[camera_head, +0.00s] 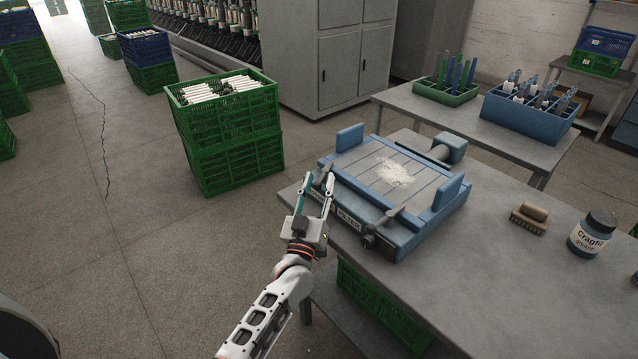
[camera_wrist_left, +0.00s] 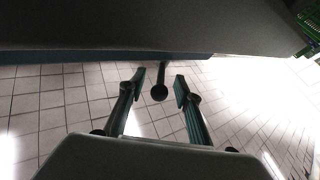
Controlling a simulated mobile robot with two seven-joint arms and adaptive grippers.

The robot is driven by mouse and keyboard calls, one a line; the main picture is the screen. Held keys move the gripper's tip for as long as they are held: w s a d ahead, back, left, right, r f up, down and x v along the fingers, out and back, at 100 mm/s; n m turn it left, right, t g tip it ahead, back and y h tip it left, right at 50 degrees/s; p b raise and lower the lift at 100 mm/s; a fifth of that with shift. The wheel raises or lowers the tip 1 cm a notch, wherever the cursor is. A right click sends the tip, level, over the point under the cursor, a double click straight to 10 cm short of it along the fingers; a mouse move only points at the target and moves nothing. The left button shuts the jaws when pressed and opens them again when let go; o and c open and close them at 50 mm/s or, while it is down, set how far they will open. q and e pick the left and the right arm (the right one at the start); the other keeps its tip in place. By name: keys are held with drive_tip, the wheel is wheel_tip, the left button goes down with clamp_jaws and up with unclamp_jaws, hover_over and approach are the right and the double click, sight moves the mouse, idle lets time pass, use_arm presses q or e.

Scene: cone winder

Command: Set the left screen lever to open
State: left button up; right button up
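The blue filter box (camera_head: 395,180) lies on the grey table, with a slatted top and white fluff in its middle. The left screen lever (camera_head: 326,170) is a dark lever at the box's front left corner. Its round dark end shows in the left wrist view (camera_wrist_left: 159,92). My left gripper (camera_head: 318,182) is open at this lever. In the left wrist view its fingertips (camera_wrist_left: 159,82) stand on either side of the knob, with gaps showing. A similar dark right lever (camera_head: 384,226) is at the front right corner. My right gripper is not in view.
A brush (camera_head: 529,217) and a dark jar (camera_head: 593,233) stand on the table (camera_head: 490,290) to the right. A green crate (camera_head: 380,305) is under the table. Stacked green crates (camera_head: 235,165) stand on the floor at left.

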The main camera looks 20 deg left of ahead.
use_arm(q)
drive_tip(key=v, duration=1.1)
drive_tip(key=shift+s, duration=0.35)
drive_tip(key=shift+f, duration=0.1)
